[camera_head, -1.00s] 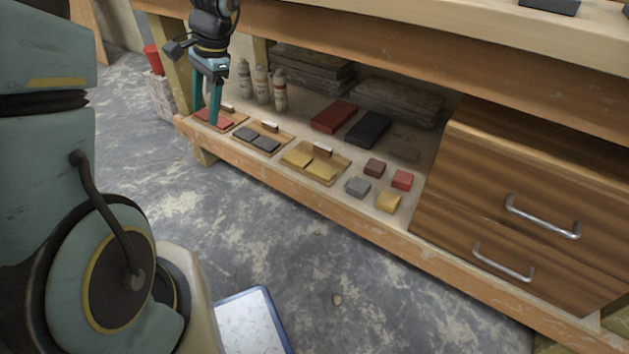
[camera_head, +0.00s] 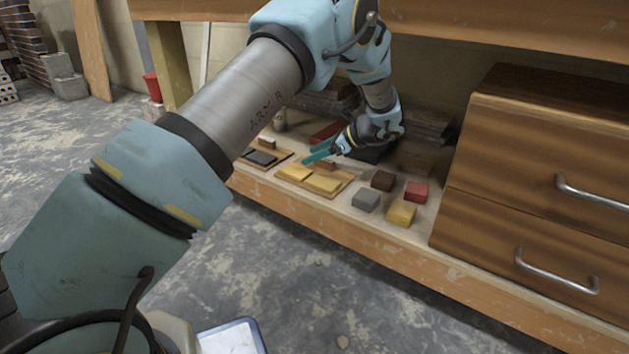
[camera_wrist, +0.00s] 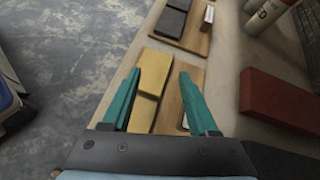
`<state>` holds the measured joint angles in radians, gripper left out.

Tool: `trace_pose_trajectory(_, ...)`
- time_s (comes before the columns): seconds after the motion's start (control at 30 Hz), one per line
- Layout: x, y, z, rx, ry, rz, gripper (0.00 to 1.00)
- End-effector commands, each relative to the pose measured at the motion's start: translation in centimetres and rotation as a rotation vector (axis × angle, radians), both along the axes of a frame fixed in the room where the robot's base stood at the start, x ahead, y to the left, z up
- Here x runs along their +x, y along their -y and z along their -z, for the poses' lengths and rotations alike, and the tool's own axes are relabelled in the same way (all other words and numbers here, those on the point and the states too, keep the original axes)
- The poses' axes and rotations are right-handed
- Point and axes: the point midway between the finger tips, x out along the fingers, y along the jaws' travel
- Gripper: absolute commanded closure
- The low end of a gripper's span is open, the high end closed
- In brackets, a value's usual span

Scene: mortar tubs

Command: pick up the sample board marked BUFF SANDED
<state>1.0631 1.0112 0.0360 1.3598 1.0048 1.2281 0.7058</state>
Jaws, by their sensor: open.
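A wooden sample board (camera_head: 346,177) with two yellow-buff tiles (camera_head: 322,183) lies on the low shelf under the bench. It also shows in the wrist view (camera_wrist: 172,108), with a small upright block at its back that is partly hidden behind a finger. I cannot read any lettering on it. My gripper (camera_head: 317,152) is open and empty, just above and behind this board in the head view. In the wrist view my fingers (camera_wrist: 160,76) reach over the board, with the yellow tiles partly between them. The gap between fingers and board is hard to judge.
A board with dark tiles (camera_head: 262,157) lies to the left. Loose brown (camera_head: 383,180), red (camera_head: 416,191), grey (camera_head: 365,200) and yellow (camera_head: 401,213) blocks lie to the right. A red slab (camera_wrist: 277,100) lies behind. A drawer unit (camera_head: 540,190) stands right; the bench top overhangs.

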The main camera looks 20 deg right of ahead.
Motion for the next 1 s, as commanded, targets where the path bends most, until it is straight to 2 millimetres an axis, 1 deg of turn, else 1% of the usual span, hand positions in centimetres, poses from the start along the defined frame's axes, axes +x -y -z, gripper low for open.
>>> trace_pose_trajectory(0.03,-0.9,2.4,0.8,0.050,0.023,0.063,0.40)
trace_pose_trajectory(0.1,-1.9,5.0,1.1,0.112,0.057,0.134,0.40)
trace_pose_trajectory(0.2,-3.1,7.5,1.3,0.174,0.094,0.199,0.40)
trace_pose_trajectory(0.3,-3.5,8.5,1.5,0.203,0.114,0.228,0.40)
trace_pose_trajectory(0.37,-3.3,8.5,1.7,0.209,0.119,0.233,0.40)
trace_pose_trajectory(0.5,-2.1,7.8,2.4,0.209,0.118,0.232,0.40)
trace_pose_trajectory(0.67,-1.4,7.4,2.9,0.207,0.117,0.233,0.40)
trace_pose_trajectory(0.87,0.5,6.3,4.3,0.205,0.117,0.232,0.40)
trace_pose_trajectory(1.0,2.0,5.5,4.8,0.206,0.118,0.231,0.40)
